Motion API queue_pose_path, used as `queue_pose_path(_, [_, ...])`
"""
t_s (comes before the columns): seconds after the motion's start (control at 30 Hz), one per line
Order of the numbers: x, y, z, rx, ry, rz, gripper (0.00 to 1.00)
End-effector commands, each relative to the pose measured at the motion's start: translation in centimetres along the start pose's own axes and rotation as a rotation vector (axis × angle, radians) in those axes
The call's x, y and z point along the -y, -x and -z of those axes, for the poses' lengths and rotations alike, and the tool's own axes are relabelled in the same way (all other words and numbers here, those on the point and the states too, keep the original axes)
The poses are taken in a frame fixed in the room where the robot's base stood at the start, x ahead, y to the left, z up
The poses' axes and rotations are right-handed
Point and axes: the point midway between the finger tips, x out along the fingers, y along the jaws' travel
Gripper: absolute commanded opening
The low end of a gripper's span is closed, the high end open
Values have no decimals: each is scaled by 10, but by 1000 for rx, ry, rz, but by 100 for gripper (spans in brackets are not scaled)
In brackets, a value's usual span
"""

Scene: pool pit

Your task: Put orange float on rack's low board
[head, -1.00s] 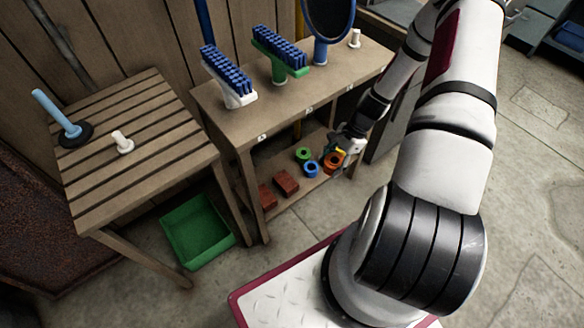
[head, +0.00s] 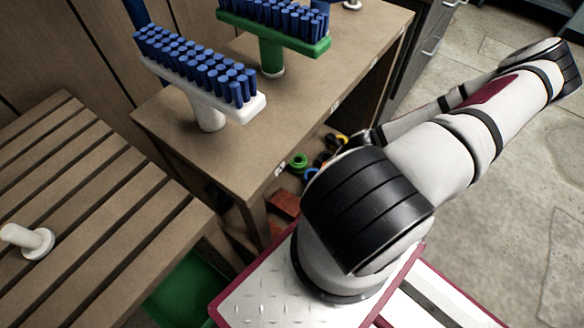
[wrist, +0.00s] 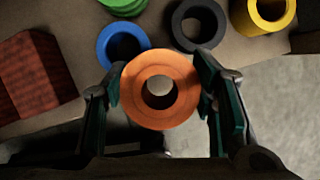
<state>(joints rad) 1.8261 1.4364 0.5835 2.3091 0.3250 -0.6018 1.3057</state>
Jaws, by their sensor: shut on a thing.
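The orange float (wrist: 132,94) is a thick ring between the two fingers of my gripper (wrist: 159,84) in the wrist view. The fingers are shut on its left and right sides. The rack's low board (wrist: 238,46) lies behind it, and the float overlaps the board's front edge in the picture.
On the low board are a blue ring (wrist: 108,48), a black ring (wrist: 180,36), a yellow ring (wrist: 285,18), a green ring (wrist: 122,8) and red blocks (wrist: 30,75). Brushes (head: 195,70) stand on the rack's top. A slatted table (head: 90,200) and green bin (head: 185,290) are at left.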

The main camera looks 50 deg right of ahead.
Motion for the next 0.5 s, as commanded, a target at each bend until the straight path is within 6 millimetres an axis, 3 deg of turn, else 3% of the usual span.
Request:
queue_pose_path(0.43, [32, -48, -86, 3, 5, 5, 20])
queue_pose_path(0.5, [37, -55, -98, 2, 5, 6, 9])
